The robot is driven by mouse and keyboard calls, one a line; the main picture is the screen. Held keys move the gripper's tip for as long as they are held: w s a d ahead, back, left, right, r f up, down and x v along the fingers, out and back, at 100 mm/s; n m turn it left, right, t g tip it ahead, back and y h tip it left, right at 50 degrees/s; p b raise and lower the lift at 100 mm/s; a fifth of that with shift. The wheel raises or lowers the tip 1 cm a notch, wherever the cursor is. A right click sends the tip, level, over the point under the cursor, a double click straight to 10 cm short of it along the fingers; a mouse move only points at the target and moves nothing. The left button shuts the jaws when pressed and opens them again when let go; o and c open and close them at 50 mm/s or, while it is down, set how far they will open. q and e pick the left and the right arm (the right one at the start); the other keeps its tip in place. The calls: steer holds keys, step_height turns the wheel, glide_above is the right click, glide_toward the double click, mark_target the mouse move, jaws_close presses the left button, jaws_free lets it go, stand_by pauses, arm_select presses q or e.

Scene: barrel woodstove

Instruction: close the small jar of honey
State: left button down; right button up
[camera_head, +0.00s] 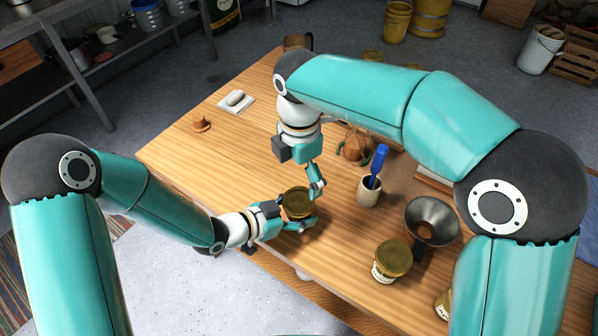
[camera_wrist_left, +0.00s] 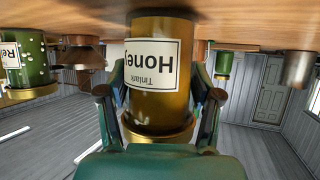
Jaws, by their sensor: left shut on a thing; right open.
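The small honey jar (camera_wrist_left: 152,75) stands on the wooden table and hangs upside down in the left wrist view, its label reading "Tinlark Honey". A gold lid (camera_head: 297,200) sits on its mouth; I cannot tell how tightly. My left gripper (camera_head: 284,214) is shut around the jar's body, one finger on each side in the left wrist view (camera_wrist_left: 160,95). My right gripper (camera_head: 316,188) is open and points down at the lid's far right edge; I cannot tell whether it touches.
A larger lidded jar (camera_head: 392,260) stands to the right, with a metal funnel (camera_head: 432,222) behind it. A white dish (camera_head: 235,104) and a small brown piece (camera_head: 201,123) lie at far left.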

mark_target(299, 199)
stand_by(0.3)
steer(key=shift+f, duration=4)
steer(key=c, duration=1.2)
steer(key=m, duration=0.5)
steer(key=shift+m, duration=0.3)
steer(key=m, duration=0.4)
steer(key=o, duration=1.2)
